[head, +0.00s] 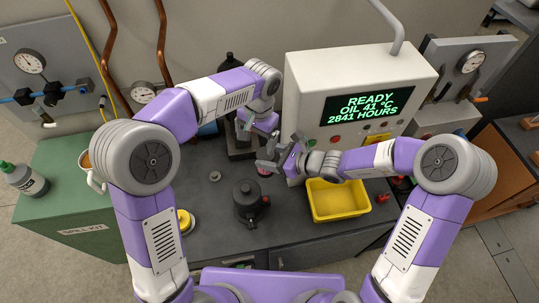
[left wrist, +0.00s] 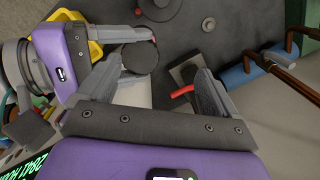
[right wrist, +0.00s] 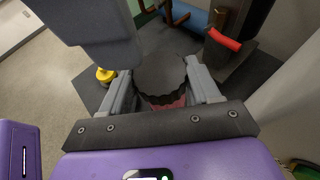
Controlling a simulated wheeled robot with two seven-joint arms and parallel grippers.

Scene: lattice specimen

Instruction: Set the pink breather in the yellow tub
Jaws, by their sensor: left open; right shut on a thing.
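The pink breather (head: 264,172) shows as a small pink patch beneath my right gripper (head: 270,152) in the head view. In the right wrist view the breather (right wrist: 165,100) has a dark ribbed cap over a pink body and sits between the two fingers of the right gripper, which is shut on it. Its dark cap (left wrist: 140,58) also shows in the left wrist view. My left gripper (left wrist: 158,82) is open and empty, close to the right gripper. The yellow tub (head: 338,214) stands on the bench, right of the breather, and looks empty.
A dark round canister (head: 248,202) stands on the bench left of the tub. A white console with a green display (head: 367,105) rises behind the tub. A block with a red lever (left wrist: 183,91) lies below the left gripper. A yellow knob (head: 185,221) is at the bench's left.

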